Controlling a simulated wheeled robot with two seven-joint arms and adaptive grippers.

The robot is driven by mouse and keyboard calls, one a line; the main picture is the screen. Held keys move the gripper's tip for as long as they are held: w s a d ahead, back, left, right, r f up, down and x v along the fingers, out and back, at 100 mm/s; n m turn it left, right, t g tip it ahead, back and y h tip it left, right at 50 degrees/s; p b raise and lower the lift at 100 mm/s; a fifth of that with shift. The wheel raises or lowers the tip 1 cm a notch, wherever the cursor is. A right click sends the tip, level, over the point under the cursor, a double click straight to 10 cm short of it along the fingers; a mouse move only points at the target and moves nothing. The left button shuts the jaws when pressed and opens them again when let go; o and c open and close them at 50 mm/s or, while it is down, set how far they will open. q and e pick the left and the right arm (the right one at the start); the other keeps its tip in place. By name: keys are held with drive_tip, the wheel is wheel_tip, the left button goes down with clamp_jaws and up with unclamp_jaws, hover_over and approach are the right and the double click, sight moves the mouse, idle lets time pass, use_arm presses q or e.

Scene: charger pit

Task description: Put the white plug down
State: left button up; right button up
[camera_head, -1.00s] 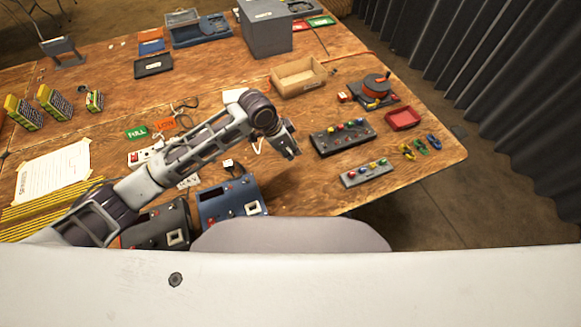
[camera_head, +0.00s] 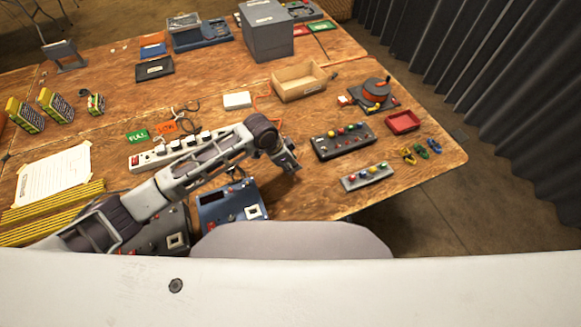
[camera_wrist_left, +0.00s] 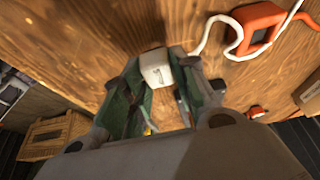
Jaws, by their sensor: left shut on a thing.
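In the left wrist view, my left gripper (camera_wrist_left: 167,82) is shut on a white plug (camera_wrist_left: 157,68), a small block between its green-padded fingers. A white cable (camera_wrist_left: 209,32) curves away beside the plug on the wood. I cannot tell whether the plug touches the table. In the head view, my left gripper (camera_head: 291,164) is over bare wood at the left of the dark button box; the plug cannot be made out there. My right gripper is not in view.
A white power strip (camera_head: 150,160) with several plugs lies behind my left arm. A blue charger box (camera_head: 231,206) stands in front. A dark button box (camera_head: 343,142) and a grey one (camera_head: 367,177) are at the right. Bare wood lies between.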

use_arm(q)
drive_tip(key=shift+f, duration=1.65)
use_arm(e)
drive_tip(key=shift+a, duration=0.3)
use_arm(q)
drive_tip(key=o, duration=1.1)
drive_tip(key=shift+c, duration=0.2)
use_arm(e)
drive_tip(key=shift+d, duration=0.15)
